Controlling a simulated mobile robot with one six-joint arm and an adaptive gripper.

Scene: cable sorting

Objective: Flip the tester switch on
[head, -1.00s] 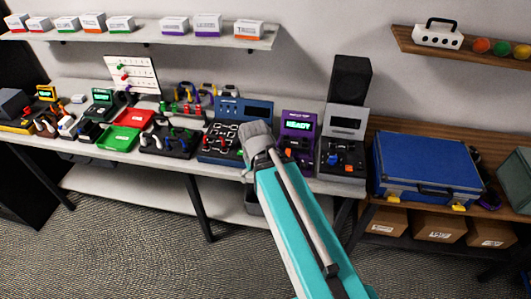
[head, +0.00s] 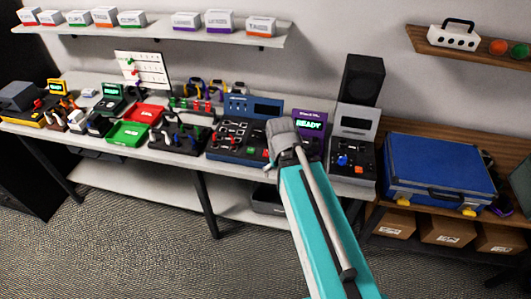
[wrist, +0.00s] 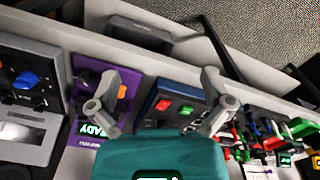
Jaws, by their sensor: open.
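A purple device (head: 322,116) with a lit READY screen (head: 309,125) stands on the workbench; its lower part is hidden behind my arm in the head view. The wrist view shows the purple device (wrist: 83,87) with an orange switch (wrist: 108,80) beside my left-hand finger; I cannot tell the switch's position. My gripper (wrist: 158,106) is open and empty, its fingers spread over the purple device and the blue console. In the head view my gripper (head: 283,145) is in front of the gap between those two. I cannot tell whether it touches anything.
The blue console (head: 238,148) with red and green buttons stands left of the purple device. A grey device (head: 355,124) with a blue knob and orange button stands right of it. A black speaker (head: 361,80) and a blue case (head: 434,170) are farther right. Trays and cables crowd the left bench.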

